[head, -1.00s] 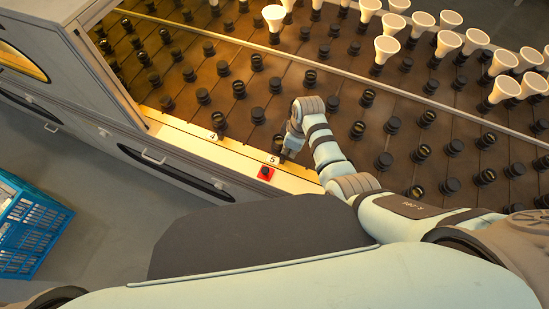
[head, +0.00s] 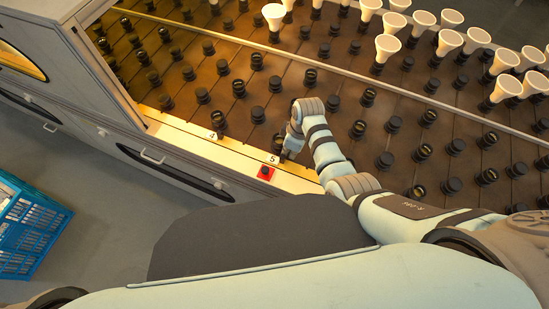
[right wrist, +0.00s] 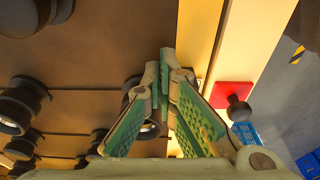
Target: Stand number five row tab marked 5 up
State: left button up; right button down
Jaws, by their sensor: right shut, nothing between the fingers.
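The tab marked 5 (head: 272,160) is a small pale plate on the cream front rail, between the 4 mark and my right arm. I cannot tell from here whether it lies flat or stands. My right gripper (head: 286,156) is right beside it, low over the rail. In the right wrist view the gripper (right wrist: 164,72) has its green-padded fingers together at the tips, with nothing visible between them. The tab is not clear there and may be hidden by the fingers. My left gripper is out of view.
A red plate with a black knob (head: 265,173) sits on the rail close to my right gripper; it also shows in the wrist view (right wrist: 232,94). Rows of black sockets (head: 258,114) fill the brown bed behind. A blue crate (head: 30,228) is at left.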

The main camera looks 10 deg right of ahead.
aim_at(284, 161)
jog(key=shift+f+b, duration=0.3)
jog(key=shift+f, duration=0.2)
jog(key=shift+r, duration=0.15)
jog(key=shift+r+p, duration=0.5)
jog(key=shift+p, duration=0.35)
jog(key=shift+s+a, duration=0.15)
jog(key=shift+s, duration=0.1)
jog(key=shift+s+a+r+p, duration=0.25)
jog(key=shift+s+r+p, duration=0.25)
jog(key=shift+p, duration=1.05)
dwell(1.2)
jog(key=shift+s+a+r+p, duration=0.45)
jog(key=shift+s+p, duration=0.15)
jog(key=shift+p, duration=0.7)
dwell(1.3)
jog(key=shift+w+d+r+p, duration=0.2)
jog(key=shift+w+r+p, duration=0.15)
jog(key=shift+r, duration=0.15)
jog(key=shift+w+d+r+p, duration=0.2)
jog(key=shift+r+p, duration=0.15)
jog(key=shift+r, duration=0.15)
